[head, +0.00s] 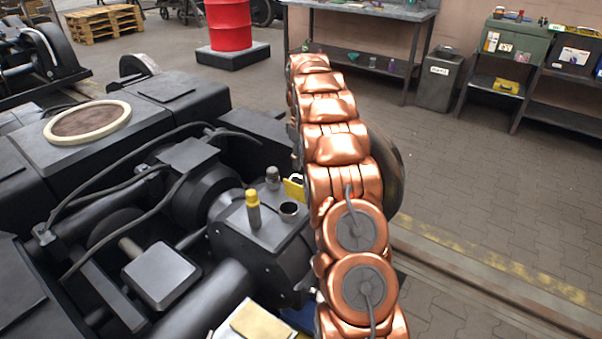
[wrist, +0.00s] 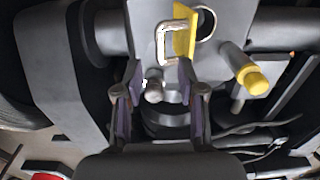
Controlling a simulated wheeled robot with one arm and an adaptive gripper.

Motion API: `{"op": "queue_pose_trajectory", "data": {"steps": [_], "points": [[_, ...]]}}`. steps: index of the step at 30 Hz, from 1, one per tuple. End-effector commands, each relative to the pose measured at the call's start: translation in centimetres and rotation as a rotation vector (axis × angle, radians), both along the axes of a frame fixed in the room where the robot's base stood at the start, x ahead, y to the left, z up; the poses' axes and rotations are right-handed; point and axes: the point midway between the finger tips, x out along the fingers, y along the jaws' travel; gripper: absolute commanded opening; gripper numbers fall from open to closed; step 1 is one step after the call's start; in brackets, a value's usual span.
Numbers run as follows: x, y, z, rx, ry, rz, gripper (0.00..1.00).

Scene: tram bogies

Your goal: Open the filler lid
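The filler lid (head: 294,188) is a yellow plate with a pale metal loop handle. It stands up beside the round dark opening of the filler neck (head: 289,209) on the grey gearbox housing (head: 262,240). In the wrist view the yellow lid (wrist: 188,32) stands tilted up beside the uncovered filler opening (wrist: 207,22), its loop handle (wrist: 164,42) towards my gripper. In the head view my copper-coloured arm hides the gripper.
A yellow-capped post (head: 253,207) stands left of the filler neck, also in the wrist view (wrist: 250,75). A grey knob (head: 272,178) stands behind the neck. Dark hoses cross the bogie at left. A workbench (head: 360,12) and red drum (head: 228,25) are far back. The floor at right is clear.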

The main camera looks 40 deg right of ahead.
Motion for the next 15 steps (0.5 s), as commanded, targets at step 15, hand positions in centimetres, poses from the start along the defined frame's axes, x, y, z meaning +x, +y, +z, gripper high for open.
{"op": "queue_pose_trajectory", "data": {"steps": [15], "points": [[0.0,0.1,-5.2,0.000,0.000,0.001,0.39]]}}
